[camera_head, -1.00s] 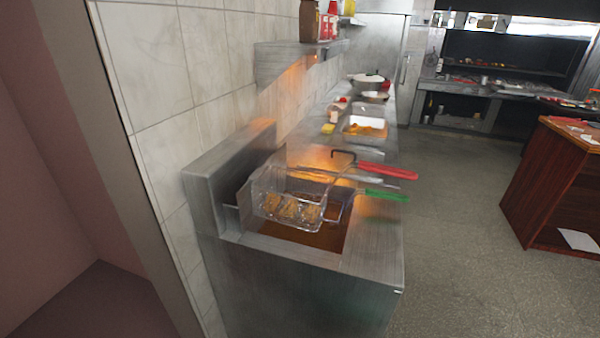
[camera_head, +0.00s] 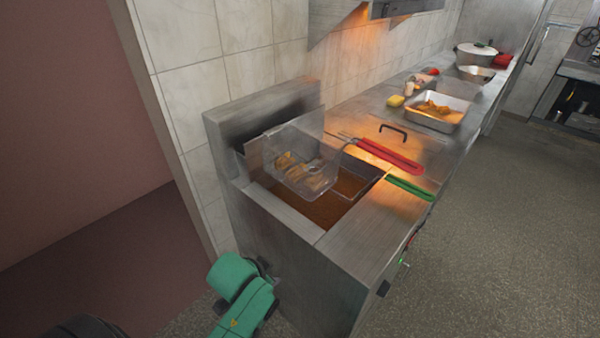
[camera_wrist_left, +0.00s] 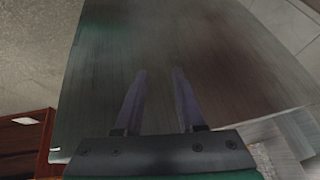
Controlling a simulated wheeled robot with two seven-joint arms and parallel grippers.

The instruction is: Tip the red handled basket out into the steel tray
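The red handle (camera_head: 390,157) lies over the fryer's right side, and its rods run left toward a wire basket (camera_head: 303,172) holding several golden pieces. That basket sits raised above the brown oil; the join is hard to make out. The steel tray (camera_head: 462,121) stands farther along the counter with golden food in it. My green left arm (camera_head: 245,300) is low at the fryer's near left side, away from the handle. In the left wrist view my left gripper (camera_wrist_left: 158,75) has its two fingers apart with nothing between them, facing a steel surface. My right gripper is out of view.
A green handle (camera_head: 410,188) lies beside the red one, nearer me. A black lid handle (camera_head: 393,130) stands behind the red one. A yellow block (camera_head: 396,101), a pot (camera_head: 475,54) and a bowl (camera_head: 477,74) are farther back. The floor to the right is clear.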

